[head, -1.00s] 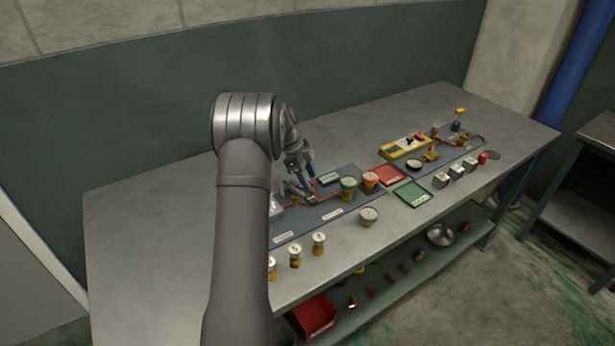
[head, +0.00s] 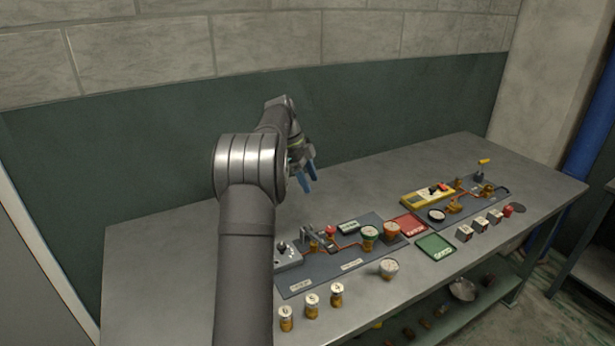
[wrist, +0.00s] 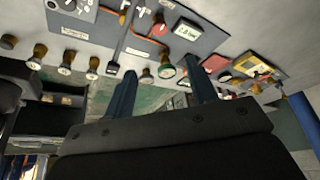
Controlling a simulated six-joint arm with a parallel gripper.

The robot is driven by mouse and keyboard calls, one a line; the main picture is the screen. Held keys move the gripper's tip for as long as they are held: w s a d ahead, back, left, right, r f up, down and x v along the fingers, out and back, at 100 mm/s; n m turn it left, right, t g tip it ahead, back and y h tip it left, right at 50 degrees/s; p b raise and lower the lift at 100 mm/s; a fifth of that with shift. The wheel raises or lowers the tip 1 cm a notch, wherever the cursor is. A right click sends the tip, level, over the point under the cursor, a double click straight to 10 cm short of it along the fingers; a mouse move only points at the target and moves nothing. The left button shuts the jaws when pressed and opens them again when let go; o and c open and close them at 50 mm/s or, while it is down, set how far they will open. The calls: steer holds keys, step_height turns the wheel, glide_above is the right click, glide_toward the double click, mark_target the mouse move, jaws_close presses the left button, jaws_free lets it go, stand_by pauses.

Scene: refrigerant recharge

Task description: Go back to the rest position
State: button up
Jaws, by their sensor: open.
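My gripper (head: 308,172) is raised above the table's back part, its two blue fingers apart and nothing between them. In the wrist view the open fingers (wrist: 160,92) show with a gap between them, and the bench looks tilted. My arm hides part of the table's left side.
Several labelled brass-based cylinders (head: 311,304) stand along the front edge. A loose gauge (head: 388,268), a red tray (head: 408,228), a green tray (head: 435,246) and small blocks (head: 479,225) lie to the right. A yellow meter (head: 427,194) is farther back. The table's left end is bare.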

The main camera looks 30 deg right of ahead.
mark_target(330, 228)
steer(key=shift+w+a+r, duration=0.1)
steer(key=shift+a+r, duration=0.05)
steer(key=shift+r, duration=0.2)
stand_by(0.3)
steer(key=x, duration=1.7)
steer(key=shift+f, duration=0.3)
steer(key=shift+w+r, duration=0.1)
